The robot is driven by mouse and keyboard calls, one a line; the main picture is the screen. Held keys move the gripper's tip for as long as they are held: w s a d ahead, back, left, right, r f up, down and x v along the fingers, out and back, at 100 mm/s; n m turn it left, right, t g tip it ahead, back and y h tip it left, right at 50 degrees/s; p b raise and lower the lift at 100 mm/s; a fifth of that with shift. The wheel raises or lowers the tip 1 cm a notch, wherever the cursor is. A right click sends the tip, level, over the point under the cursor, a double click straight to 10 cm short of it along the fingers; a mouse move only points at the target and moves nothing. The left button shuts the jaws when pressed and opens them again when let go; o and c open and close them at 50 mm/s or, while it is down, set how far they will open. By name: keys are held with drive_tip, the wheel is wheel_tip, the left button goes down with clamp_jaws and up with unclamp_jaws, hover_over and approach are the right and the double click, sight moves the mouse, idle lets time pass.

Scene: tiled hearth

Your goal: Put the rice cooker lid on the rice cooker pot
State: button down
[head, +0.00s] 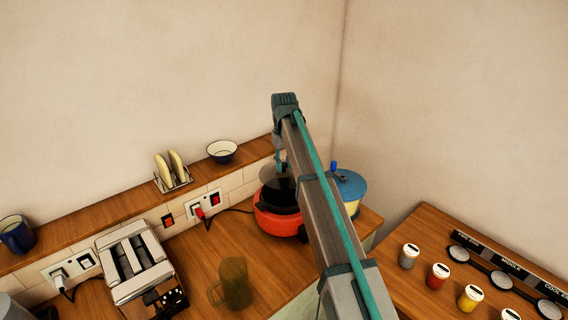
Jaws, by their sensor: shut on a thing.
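The rice cooker pot (277,222) is an orange-red round body on the wooden counter in the head view, partly covered by my arm on its right side. The dark, see-through rice cooker lid (275,187) shows right above the pot's opening. My gripper (281,163) shows only as a small teal part above the lid, mostly hidden by my arm. It is shut on the lid, at its top. I cannot tell whether the lid touches the pot rim or hangs just above it.
A blue and cream lidded pot (350,187) stands close behind my arm. A greenish see-through mug (234,284) and a toaster (133,261) stand left. A bowl (222,151) and a toast rack (172,180) sit on the ledge. Several jars (438,276) stand at right.

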drive_tip(key=shift+f+n, duration=0.1)
drive_tip(key=shift+n, duration=0.3)
drive_tip(key=shift+f+b, duration=0.9)
drive_tip(key=shift+f, duration=2.1)
drive_tip(key=shift+f, duration=0.95)
drive_tip(key=c, duration=0.9)
unclamp_jaws()
drive_tip(key=shift+o, duration=0.2)
wheel_tip(320, 180, up, 12)
drive_tip(key=shift+r, duration=0.1)
